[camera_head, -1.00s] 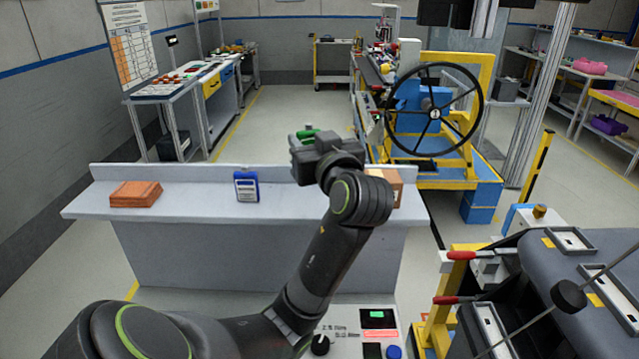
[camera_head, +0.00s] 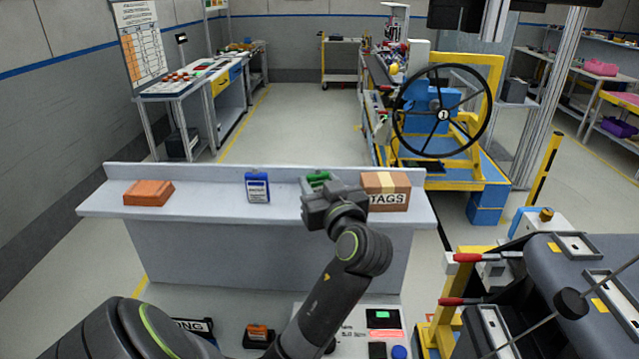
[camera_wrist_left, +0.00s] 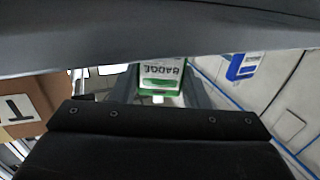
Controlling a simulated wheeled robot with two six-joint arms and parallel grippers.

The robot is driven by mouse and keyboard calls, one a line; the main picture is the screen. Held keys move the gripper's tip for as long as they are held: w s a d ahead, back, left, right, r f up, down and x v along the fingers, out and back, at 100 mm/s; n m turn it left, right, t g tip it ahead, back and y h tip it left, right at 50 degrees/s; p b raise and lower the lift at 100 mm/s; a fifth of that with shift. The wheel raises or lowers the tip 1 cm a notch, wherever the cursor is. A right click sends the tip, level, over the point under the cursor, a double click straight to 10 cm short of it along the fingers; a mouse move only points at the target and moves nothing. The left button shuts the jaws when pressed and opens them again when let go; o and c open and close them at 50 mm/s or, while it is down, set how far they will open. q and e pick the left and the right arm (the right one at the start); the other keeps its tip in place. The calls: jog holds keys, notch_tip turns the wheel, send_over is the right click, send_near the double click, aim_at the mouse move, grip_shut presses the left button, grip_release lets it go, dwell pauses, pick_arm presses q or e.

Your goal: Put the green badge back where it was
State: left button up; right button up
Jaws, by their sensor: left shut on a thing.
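The green badge (camera_head: 318,178) is in my left gripper (camera_head: 322,186), over the grey shelf (camera_head: 205,205) between a blue badge and a cardboard box. In the left wrist view the green badge (camera_wrist_left: 162,76) shows its white face with the word BADGE, upside down, between the fingers. My left gripper (camera_wrist_left: 162,98) is shut on it. In the head view the gripper hides the badge's lower part, so I cannot tell whether it touches the shelf. My right gripper is not in view.
The blue badge (camera_head: 257,187) stands on the shelf left of the gripper. The cardboard box (camera_head: 387,191) marked TAGS stands close on the right. An orange-brown stack (camera_head: 148,192) lies at the left end. The shelf has free room between stack and blue badge.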

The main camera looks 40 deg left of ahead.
aim_at(320, 185)
pick_arm(q)
jog(key=shift+f, duration=0.2)
jog(key=o, duration=1)
jog(key=shift+r, duration=0.1)
jog(key=shift+c, duration=0.2)
jog(key=shift+r, duration=0.1)
jog(key=shift+s+d+b, duration=0.25)
jog(key=shift+d+b, duration=0.05)
jog(key=shift+d, duration=0.15)
jog(key=b+v, duration=0.2)
jog(key=v, duration=0.2)
jog(key=shift+b+v, duration=0.6)
jog(key=shift+v, duration=0.65)
